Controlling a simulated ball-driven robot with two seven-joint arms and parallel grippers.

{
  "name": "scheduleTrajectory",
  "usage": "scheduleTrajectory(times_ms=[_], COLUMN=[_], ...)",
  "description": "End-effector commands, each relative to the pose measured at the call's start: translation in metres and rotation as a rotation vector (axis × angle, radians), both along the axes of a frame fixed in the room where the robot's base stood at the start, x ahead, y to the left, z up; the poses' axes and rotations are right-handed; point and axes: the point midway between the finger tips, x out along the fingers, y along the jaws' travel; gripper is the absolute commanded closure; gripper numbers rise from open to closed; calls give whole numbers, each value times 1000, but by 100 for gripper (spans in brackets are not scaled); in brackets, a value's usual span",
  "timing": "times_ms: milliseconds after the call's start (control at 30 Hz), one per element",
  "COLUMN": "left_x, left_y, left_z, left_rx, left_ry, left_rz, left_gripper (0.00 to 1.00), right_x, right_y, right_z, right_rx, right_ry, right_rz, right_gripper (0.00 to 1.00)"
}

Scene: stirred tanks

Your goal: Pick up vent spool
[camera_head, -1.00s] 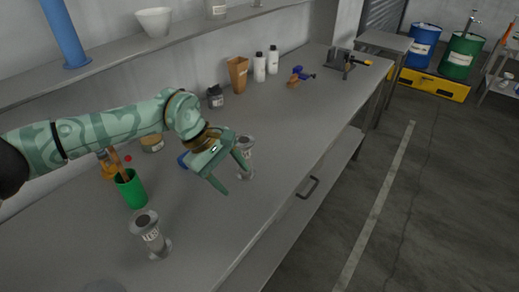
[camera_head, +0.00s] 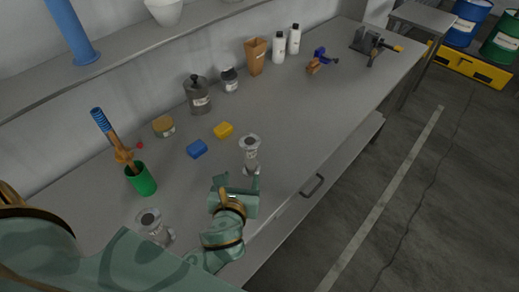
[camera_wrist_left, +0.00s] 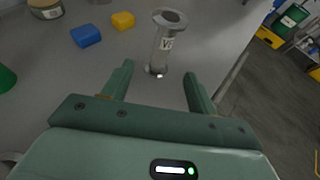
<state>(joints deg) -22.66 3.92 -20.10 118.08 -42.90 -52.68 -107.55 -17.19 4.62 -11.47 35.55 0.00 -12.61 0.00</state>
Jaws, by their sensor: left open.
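The vent spool (camera_head: 250,152) is a grey metal flanged spool with a pale label, standing upright on the bench. In the left wrist view the vent spool (camera_wrist_left: 166,42) shows label letters "Ve" and stands just beyond the fingertips. My left gripper (camera_head: 237,181) is open and empty, low over the bench on the near side of the spool. In the left wrist view my left gripper (camera_wrist_left: 159,72) has one finger either side of the spool's base, apart from it. A second similar spool (camera_head: 152,224) stands at the front left, partly behind my arm. My right gripper is not in view.
A green cup (camera_head: 141,180) holding tools stands to the left. A lidded grey canister (camera_head: 198,97) and bottles line the back. The bench (camera_head: 310,125) is clear to the right.

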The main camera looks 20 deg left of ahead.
Motion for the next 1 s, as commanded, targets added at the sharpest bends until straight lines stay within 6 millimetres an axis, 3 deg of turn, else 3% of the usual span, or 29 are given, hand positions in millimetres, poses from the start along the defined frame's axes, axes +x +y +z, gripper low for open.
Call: scheduleTrajectory(times_ms=[400,633,900,1000], left_x=[81,100,138,142], left_y=[25,29,37,38], left_z=[-37,-42,-55,-56], left_rx=[2,1,1,0], left_ry=[0,-2,-1,-1], left_rz=[-1,-1,-3,-3], left_gripper=[42,42,42,42], right_x=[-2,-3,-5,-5], right_y=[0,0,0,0], right_z=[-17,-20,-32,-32], right_rx=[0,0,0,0], right_ry=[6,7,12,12], right_rz=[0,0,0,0], right_gripper=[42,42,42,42])
